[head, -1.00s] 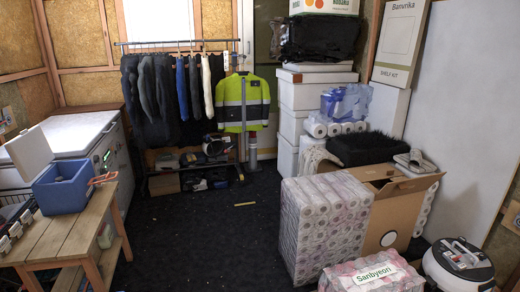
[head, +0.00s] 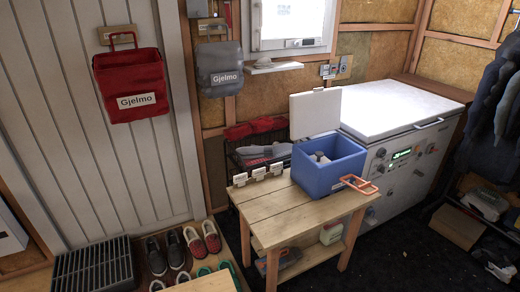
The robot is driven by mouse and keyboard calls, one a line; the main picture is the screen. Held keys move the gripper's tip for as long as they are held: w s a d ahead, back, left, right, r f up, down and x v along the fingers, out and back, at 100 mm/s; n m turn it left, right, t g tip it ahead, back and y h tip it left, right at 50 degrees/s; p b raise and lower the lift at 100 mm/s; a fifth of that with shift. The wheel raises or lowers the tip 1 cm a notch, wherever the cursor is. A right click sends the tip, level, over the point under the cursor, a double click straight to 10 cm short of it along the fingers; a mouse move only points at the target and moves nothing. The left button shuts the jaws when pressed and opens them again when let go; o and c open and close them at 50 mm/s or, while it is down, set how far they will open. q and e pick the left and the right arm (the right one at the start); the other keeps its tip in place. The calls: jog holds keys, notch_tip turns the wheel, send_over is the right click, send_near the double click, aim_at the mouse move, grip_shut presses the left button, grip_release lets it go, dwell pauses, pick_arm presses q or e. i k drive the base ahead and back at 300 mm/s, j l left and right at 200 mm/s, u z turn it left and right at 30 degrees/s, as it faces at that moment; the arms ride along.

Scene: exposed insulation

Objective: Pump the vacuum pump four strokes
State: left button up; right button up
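I cannot make out a vacuum pump for certain in the head view. A blue open-topped box (head: 330,173) with its white lid (head: 315,113) standing open sits on a wooden bench (head: 262,216). An orange loop handle (head: 359,184) sticks out from its right side, and some grey items show inside. A white chest-like machine (head: 402,108) with knobs and a green display (head: 401,154) on its front stands behind and to the right of the bench. Neither of my grippers is in view.
Several pairs of shoes (head: 173,251) and a black slatted crate (head: 95,266) are at lower left. Red (head: 130,86) and grey (head: 220,68) bags hang on the wall. Dark garments (head: 495,90) hang at right.

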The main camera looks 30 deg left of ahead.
aim_at(320, 154)
jog(key=i+l+u, duration=0.25)
jog(key=l, duration=0.15)
jog(key=i+l+u, duration=0.25)
jog(key=l, duration=0.2)
jog(key=l+u, duration=0.25)
jog(key=l, duration=0.2)
jog(key=i+l+u, duration=0.25)
jog(key=l, duration=0.25)
jog(key=l+u, duration=0.25)
jog(key=l, duration=0.2)
jog(key=i+l, duration=0.1)
jog(key=i, duration=0.5)
